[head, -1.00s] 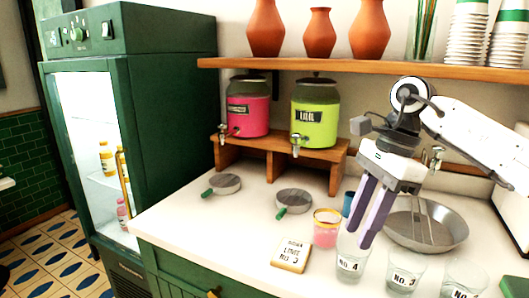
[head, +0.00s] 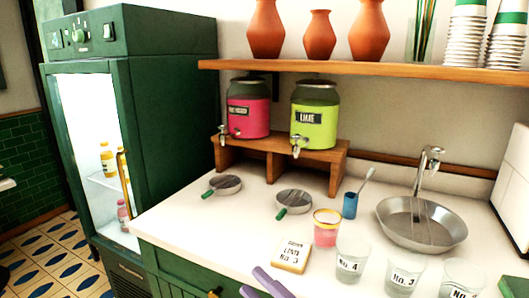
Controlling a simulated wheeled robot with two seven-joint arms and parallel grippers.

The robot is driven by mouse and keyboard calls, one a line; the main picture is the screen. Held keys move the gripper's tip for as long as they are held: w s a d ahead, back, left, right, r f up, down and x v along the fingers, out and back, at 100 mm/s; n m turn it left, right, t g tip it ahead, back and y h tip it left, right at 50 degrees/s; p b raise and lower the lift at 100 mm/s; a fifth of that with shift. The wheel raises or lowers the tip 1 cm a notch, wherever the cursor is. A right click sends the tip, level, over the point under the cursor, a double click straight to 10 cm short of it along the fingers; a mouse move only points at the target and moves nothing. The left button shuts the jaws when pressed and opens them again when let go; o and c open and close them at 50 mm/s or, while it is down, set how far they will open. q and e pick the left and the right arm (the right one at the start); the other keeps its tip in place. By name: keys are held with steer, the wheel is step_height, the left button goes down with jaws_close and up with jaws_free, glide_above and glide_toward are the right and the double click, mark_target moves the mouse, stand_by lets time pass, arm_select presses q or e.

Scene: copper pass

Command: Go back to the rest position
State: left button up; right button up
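My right gripper (head: 250,280) shows at the bottom edge of the head view, in front of the counter. Only its two purple fingertips are in the picture, apart and with nothing between them. The rest of that arm is out of view. My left gripper is not in view. A glass with pink drink and a yellow rim (head: 326,228) stands on the counter, beyond the fingertips and to their right. A card reading "No 3" (head: 291,255) lies between that glass and the fingertips.
Glasses labelled No. 4 (head: 352,259) and No. 3 (head: 404,275) stand along the front right. A steel sink (head: 421,222), a blue cup (head: 350,205) and pink (head: 249,116) and lime (head: 316,123) dispensers are behind. The counter's left front (head: 200,232) is clear.

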steer(key=s+d+f+m+t+h, duration=0.2)
steer(key=d+f+m+h, duration=0.55)
steer(key=f+m, duration=0.3)
steer(key=s+d+f+m+g+h, duration=0.3)
steer(key=s+d+f+m, duration=0.2)
steer(key=s+f, duration=0.5)
steer(key=s+d+f+m+g+h, duration=0.3)
steer(key=s+d+f+m+g, duration=0.1)
steer(key=s+f, duration=0.6)
steer(key=shift+d+f+m+g, duration=0.3)
steer(key=shift+d+f+m, duration=0.3)
steer(key=shift+m, duration=0.45)
steer(key=shift+s+h, duration=0.1)
steer(key=shift+h, duration=0.15)
